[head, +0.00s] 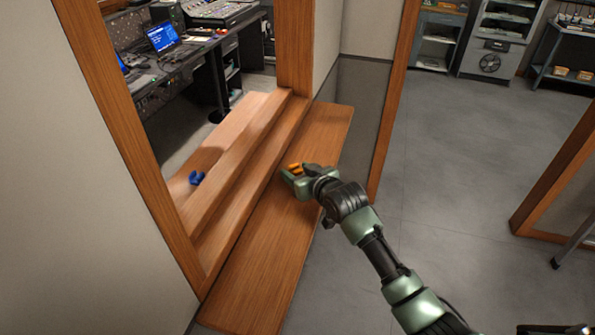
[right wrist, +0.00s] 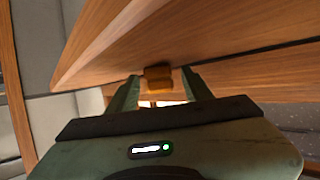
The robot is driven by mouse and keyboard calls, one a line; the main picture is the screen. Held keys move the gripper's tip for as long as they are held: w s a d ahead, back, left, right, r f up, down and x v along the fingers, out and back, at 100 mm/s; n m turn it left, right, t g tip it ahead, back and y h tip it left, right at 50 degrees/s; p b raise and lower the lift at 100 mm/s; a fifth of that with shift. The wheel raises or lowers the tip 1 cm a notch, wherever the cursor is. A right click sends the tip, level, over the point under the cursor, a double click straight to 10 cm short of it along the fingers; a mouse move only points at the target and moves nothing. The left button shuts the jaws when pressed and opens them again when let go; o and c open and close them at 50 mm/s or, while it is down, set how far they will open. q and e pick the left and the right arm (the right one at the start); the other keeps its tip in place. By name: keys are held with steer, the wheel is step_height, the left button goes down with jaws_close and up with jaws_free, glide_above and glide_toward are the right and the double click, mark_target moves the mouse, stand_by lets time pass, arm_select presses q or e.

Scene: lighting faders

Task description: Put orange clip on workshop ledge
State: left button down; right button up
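The orange clip (head: 296,167) is a small block at my right gripper (head: 291,178), above or on the near wooden ledge (head: 265,255); I cannot tell whether it touches the wood. In the right wrist view the orange clip (right wrist: 158,77) sits between the two fingertips of my right gripper (right wrist: 160,78), with a narrow gap showing on each side. The fingers look apart, not closed on it. My left gripper is not in view.
A blue clip (head: 197,178) lies on the far ledge (head: 240,117), across a raised wooden sill (head: 240,152). Wooden posts frame the opening. A desk with a laptop (head: 163,37) stands beyond. The near ledge is otherwise bare, with open floor to its right.

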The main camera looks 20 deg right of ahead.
steer(key=shift+r, duration=0.15)
steer(key=b+v, duration=0.2)
steer(key=v, duration=1)
steer(key=shift+r, duration=0.1)
